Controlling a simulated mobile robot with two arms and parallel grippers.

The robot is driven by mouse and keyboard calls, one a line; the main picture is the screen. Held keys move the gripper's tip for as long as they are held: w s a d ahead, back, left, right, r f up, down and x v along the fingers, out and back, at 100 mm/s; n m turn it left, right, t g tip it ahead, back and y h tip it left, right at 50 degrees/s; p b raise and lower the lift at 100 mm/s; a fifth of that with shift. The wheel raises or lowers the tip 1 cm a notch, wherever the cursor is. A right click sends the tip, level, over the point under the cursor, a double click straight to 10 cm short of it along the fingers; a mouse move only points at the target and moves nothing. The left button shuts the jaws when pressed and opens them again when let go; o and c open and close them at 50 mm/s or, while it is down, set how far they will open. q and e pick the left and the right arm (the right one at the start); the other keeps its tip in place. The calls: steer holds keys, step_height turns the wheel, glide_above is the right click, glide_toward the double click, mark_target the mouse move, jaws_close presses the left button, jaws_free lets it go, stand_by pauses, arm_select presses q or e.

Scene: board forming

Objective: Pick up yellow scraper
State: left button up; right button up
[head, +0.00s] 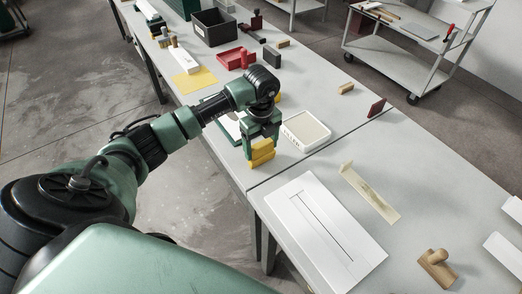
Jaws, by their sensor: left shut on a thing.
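My left arm reaches in from the left, and its dark green gripper (262,141) points down over the table. It is shut on the yellow scraper (262,154), which shows as a yellow block between and below the fingers. The fingers hide part of the scraper. I cannot tell whether the scraper touches the table. My right gripper is out of view.
A white-rimmed tray (306,131) stands just right of the gripper. A white slotted board (325,232), a pale strip (370,193) and a wooden-handled tool (437,268) lie nearer. Farther back are a red tray (236,58) and black bin (214,28).

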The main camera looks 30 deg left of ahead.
arm_select(q)
steer(key=shift+r, duration=0.15)
step_height(320, 180, up, 10)
steer(key=b, duration=0.2)
steer(key=shift+w+b, duration=0.15)
steer(key=shift+b, duration=0.25)
step_height(320, 180, up, 10)
steer(key=p, duration=0.1)
